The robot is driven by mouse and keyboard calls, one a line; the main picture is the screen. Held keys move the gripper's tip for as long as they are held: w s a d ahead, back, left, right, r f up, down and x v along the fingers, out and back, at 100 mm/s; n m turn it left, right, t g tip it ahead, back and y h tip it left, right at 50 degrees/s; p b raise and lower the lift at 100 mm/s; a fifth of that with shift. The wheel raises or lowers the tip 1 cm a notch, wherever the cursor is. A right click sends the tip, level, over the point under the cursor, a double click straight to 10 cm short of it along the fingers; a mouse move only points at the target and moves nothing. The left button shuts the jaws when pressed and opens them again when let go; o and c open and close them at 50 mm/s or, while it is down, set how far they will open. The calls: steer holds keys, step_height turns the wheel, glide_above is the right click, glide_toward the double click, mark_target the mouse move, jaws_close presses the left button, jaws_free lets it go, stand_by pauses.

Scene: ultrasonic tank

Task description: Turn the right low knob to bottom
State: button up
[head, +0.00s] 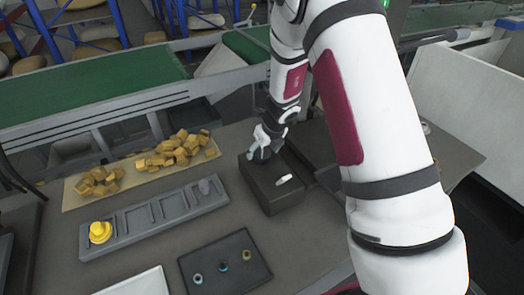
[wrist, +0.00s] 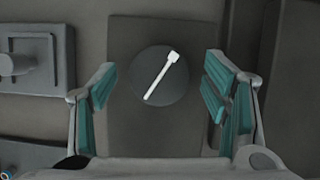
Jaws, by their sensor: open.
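A round dark knob with a white pointer bar (wrist: 166,76) sits on top of a dark box (wrist: 130,130) in the wrist view. The bar slants from lower left to upper right, with its wider end at upper right. In the head view its white bar (head: 284,179) shows on the top of the dark box (head: 285,197). My gripper (head: 264,152) is over the far part of the box in the head view. In the wrist view my gripper (wrist: 160,70) is open, with one finger on each side of the knob and clear gaps. No second knob shows.
Left of the box is a grey compartment tray (head: 152,218) with a yellow piece (head: 100,232) and a grey piece (head: 205,187). A dark mat (head: 225,265) with small rings lies nearer. Brown blocks (head: 175,148) lie behind the tray.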

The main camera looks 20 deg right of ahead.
steer(key=shift+w+f, duration=0.15)
steer(key=shift+f, duration=0.3)
steer(key=c, duration=1.2)
steer(key=shift+o, duration=0.2)
